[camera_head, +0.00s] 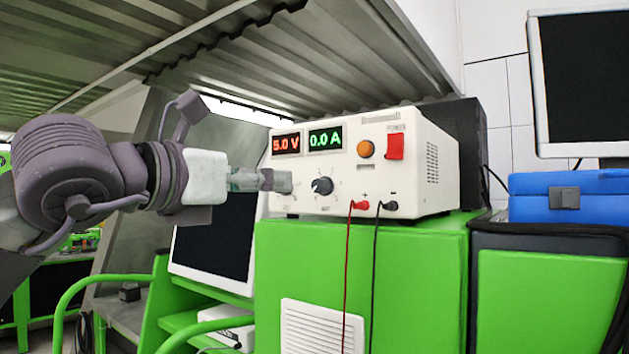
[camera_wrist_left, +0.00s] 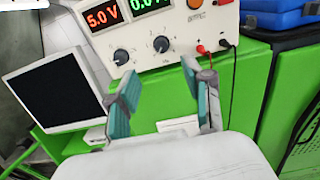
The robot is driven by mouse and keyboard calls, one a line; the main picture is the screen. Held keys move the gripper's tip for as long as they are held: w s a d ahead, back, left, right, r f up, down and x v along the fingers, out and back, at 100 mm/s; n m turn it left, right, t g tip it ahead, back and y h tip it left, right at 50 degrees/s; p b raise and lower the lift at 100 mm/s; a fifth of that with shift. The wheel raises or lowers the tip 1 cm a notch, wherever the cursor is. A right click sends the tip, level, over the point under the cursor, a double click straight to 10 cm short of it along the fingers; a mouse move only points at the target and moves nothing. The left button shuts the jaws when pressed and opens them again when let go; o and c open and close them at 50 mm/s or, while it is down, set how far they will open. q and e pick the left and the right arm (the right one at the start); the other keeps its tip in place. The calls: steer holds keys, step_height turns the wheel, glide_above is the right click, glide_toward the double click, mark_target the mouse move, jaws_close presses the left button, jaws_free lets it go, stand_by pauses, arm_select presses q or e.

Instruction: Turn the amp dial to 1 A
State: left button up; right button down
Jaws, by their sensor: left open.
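The white power supply (camera_head: 364,165) stands on a green cabinet, its red display (camera_head: 286,144) reading 5.0 V and its green display (camera_head: 325,139) reading 0.0 A. The amp dial (camera_head: 322,186), a dark knob with a light marker, sits below the green display; in the left wrist view it is the right-hand knob (camera_wrist_left: 161,44). The volt dial (camera_wrist_left: 121,57) is to its left and is hidden behind my gripper in the head view. My left gripper (camera_head: 282,181) is open in front of the panel's left side. In the left wrist view, its fingers (camera_wrist_left: 159,74) are apart with nothing between them.
An orange button (camera_head: 365,149), a red switch (camera_head: 395,146) and red (camera_head: 359,205) and black (camera_head: 390,205) plugs with hanging leads are on the panel's right. A monitor (camera_head: 215,240) stands lower left. A blue case (camera_head: 566,196) lies at right. A ribbed shelf overhangs above.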

mark_target(317, 184)
arm_select(q)
steer(key=p+x, duration=0.5)
steer(key=x, duration=0.6)
steer(key=shift+d, duration=0.1)
steer(key=shift+w+d, duration=0.25)
steer(key=shift+w, duration=0.15)
steer(key=shift+s+a, duration=0.1)
jaws_close()
